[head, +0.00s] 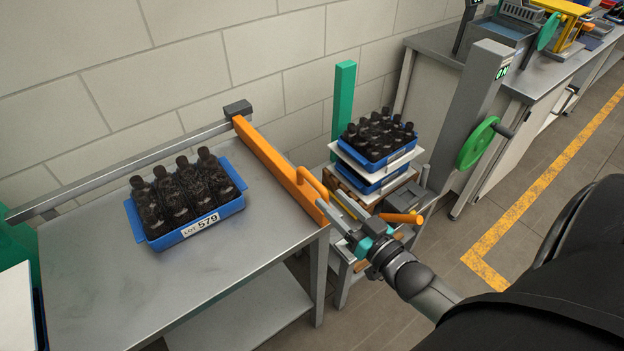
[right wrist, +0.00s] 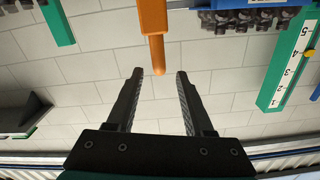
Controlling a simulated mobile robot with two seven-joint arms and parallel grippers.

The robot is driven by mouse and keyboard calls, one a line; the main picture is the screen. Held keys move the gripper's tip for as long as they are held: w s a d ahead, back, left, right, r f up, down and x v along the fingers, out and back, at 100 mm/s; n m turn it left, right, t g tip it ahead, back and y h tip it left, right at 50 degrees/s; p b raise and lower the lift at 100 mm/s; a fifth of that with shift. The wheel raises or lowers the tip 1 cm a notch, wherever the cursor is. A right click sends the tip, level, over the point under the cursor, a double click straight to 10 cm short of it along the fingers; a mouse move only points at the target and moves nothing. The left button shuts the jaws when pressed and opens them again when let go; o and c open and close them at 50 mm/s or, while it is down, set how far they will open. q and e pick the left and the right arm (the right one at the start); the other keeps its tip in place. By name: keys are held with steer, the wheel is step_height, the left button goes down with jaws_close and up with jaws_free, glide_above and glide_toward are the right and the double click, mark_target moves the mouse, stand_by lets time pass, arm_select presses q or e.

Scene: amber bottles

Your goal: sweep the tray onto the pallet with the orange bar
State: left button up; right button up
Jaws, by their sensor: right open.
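A blue tray (head: 205,222) labelled LOT 579, full of dark bottles, sits on the grey table. My right gripper (head: 343,222) is at the bar's near end, just below the handle. In the right wrist view it is open (right wrist: 160,75), with an orange part (right wrist: 154,35) ahead of the gap between its fingers. The wooden pallet (head: 352,192) is partly hidden under stacked trays. My left gripper is out of view.
White sheets (head: 405,160) and blue trays of bottles (head: 378,155) are stacked on the pallet, right of the table. A green post (head: 343,105) stands behind. A grey column with a green handwheel (head: 477,143) is farther right. A rail (head: 130,165) runs along the table's back.

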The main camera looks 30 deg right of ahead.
mark_target(304, 173)
steer(key=w, duration=0.8)
steer(key=shift+w+a, duration=0.1)
steer(key=shift+a, duration=0.2)
steer(key=shift+c, duration=0.4)
jaws_close()
stand_by(0.7)
